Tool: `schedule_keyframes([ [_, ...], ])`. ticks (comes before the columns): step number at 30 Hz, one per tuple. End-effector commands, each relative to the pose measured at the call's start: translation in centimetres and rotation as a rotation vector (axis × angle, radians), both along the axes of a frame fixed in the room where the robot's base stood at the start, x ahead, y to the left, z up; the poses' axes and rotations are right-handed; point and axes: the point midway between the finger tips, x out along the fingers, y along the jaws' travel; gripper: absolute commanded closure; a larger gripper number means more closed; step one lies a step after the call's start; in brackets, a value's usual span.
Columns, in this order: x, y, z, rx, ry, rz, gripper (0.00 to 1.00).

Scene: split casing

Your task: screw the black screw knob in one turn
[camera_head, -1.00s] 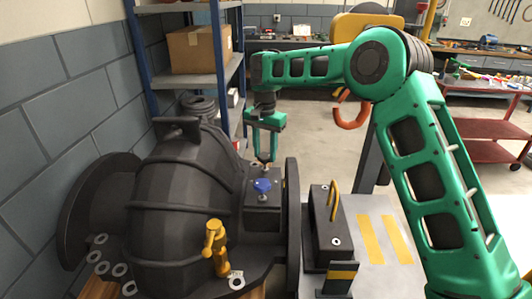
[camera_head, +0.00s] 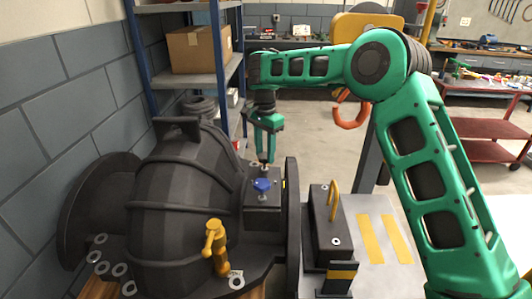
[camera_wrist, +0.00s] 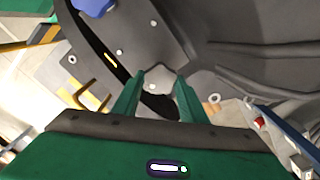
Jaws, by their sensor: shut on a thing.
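My gripper (camera_head: 266,160) points down over the small flat block (camera_head: 262,218) beside the dark casing (camera_head: 180,195). In the wrist view its two green fingers (camera_wrist: 161,78) stand on either side of a black screw knob (camera_wrist: 158,104) and are shut on it.
A blue knob (camera_head: 262,185) stands close in front of my fingers; it also shows in the wrist view (camera_wrist: 93,6). A yellow tap (camera_head: 215,248) rises at the casing's front. A black box with a yellow handle (camera_head: 333,200) is to the right. A shelf (camera_head: 205,82) stands behind.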

Motion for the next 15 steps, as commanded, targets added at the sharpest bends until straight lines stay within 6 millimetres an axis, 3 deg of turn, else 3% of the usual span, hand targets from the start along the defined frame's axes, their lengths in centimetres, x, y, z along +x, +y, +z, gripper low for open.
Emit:
schedule_keyframes([
  [1, 0.12, 0.27, 0.21, 0.005, -0.007, 0.005, 0.54],
  [3, 0.1, 0.24, 0.19, 0.004, -0.006, 0.005, 0.43],
  [15, 0.13, 0.16, 0.89, 0.003, -0.006, 0.003, 0.43],
])
